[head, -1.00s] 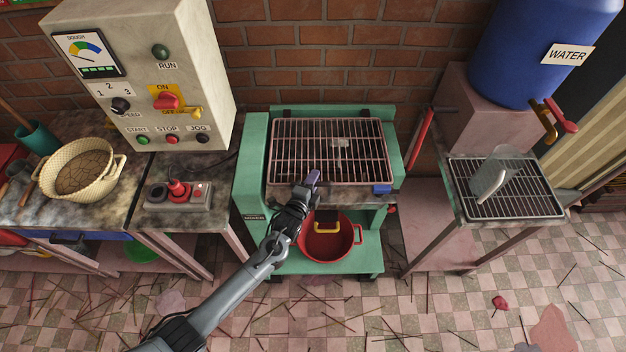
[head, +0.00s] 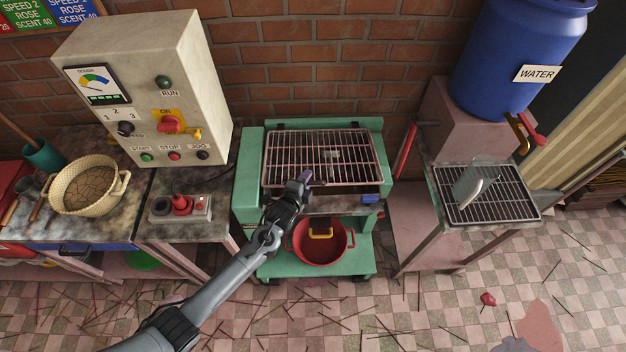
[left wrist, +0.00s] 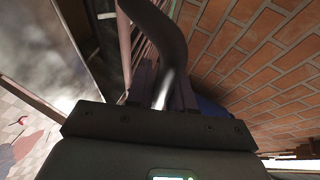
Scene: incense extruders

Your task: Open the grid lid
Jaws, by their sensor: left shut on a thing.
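The grid lid (head: 355,158) is a pinkish wire grid on top of the green machine (head: 250,165). Its front edge stands a little above the machine's front, with a dark gap below; its back edge stays at the rear. My left gripper (head: 304,180) is at the front edge, left of its middle. In the left wrist view its fingers (left wrist: 163,90) are shut on a dark curved bar (left wrist: 160,30), seemingly the lid's handle, with grid bars beside it. The gripper hides part of the lid's front edge. My right gripper is out of view.
A red pot (head: 298,243) stands on the machine's lower shelf. A control box (head: 140,90) and red switch (head: 181,203) are at left. At right is a rack (head: 510,205) below the blue water barrel (head: 520,45). A brick wall (head: 320,60) is behind.

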